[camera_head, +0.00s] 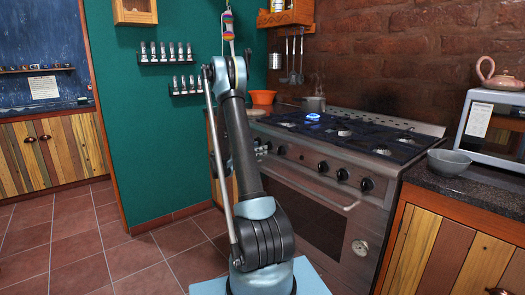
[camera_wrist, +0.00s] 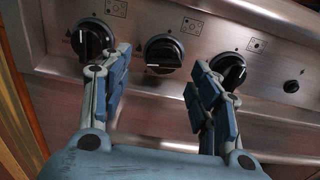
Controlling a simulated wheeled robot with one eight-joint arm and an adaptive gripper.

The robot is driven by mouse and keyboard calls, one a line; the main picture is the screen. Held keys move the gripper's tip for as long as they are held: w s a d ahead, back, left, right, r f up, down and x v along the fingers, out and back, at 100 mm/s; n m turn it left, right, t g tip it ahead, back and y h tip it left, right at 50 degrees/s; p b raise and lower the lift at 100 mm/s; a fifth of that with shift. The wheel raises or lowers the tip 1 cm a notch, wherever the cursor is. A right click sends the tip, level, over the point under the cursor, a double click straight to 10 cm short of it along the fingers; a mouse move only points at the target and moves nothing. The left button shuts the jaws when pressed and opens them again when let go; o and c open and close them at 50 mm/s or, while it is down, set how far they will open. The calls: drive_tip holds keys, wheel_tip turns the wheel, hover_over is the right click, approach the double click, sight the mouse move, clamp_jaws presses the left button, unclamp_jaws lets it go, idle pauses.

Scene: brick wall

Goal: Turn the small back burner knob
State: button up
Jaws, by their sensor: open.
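The stove's steel front panel (camera_wrist: 200,30) fills the wrist view. It carries a left knob (camera_wrist: 88,40), a middle knob (camera_wrist: 164,55) and a right knob (camera_wrist: 232,68), all black, with small burner icons. The icons are too small to tell which knob is the small back one. My gripper (camera_wrist: 158,70) is open and empty, its fingers on either side of the middle knob. The left finger overlaps the left knob and the right finger partly hides the right knob. Contact cannot be told. The middle knob's white mark lies about level. The stove (camera_head: 310,190) also shows in the head view.
A blue flame (camera_head: 313,117) burns on a back burner. An oven handle (camera_head: 320,190) runs below the knobs. A grey bowl (camera_head: 449,162) sits on the right counter. The tiled floor at left is clear.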

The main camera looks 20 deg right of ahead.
drive_tip(key=v, duration=0.8)
drive_tip(key=shift+a, duration=0.2)
